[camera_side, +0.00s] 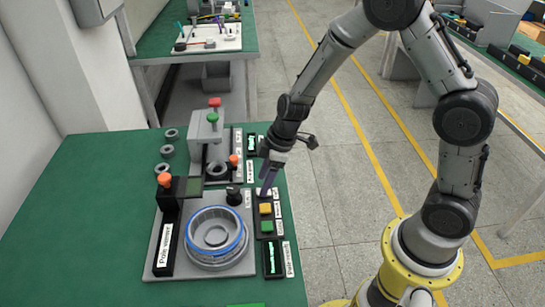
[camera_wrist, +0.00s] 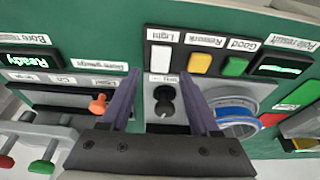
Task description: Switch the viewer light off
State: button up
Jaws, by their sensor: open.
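A white button (camera_wrist: 160,58) labelled "Light" sits at one end of a black button panel, beside a yellow button (camera_wrist: 201,63) and a green button (camera_wrist: 235,66). In the side view the white button (camera_side: 264,193) is partly hidden by my fingers. My gripper (camera_wrist: 160,74) is open and empty, pointing down. In the side view my gripper (camera_side: 267,187) is right over the white button end of the panel; contact cannot be told. A black knob (camera_wrist: 165,101) shows between the fingers in the wrist view. The pole viewer (camera_side: 166,240) stands left of a blue-ringed hub (camera_side: 217,236).
A "Pole result" display (camera_side: 274,258) stands at the front, and a "Ready" display (camera_wrist: 29,60) at the other end. A grey press (camera_side: 205,140) with red and green knobs rises behind. Loose grey rings (camera_side: 167,151) lie at the back left. The left of the green table is clear.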

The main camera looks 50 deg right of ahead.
jog(key=v, duration=1.1)
jog(key=shift+r, duration=0.25)
jog(key=s+r+t, duration=0.3)
jog(key=s+r, duration=0.5)
jog(key=r, duration=0.4)
jog(key=s+d+m+h, duration=0.2)
jog(key=s+d+m, duration=0.1)
jog(key=s+m, duration=0.6)
jog(key=shift+s+f, duration=0.4)
jog(key=shift+s, duration=1.5)
jog(key=shift+d, duration=0.1)
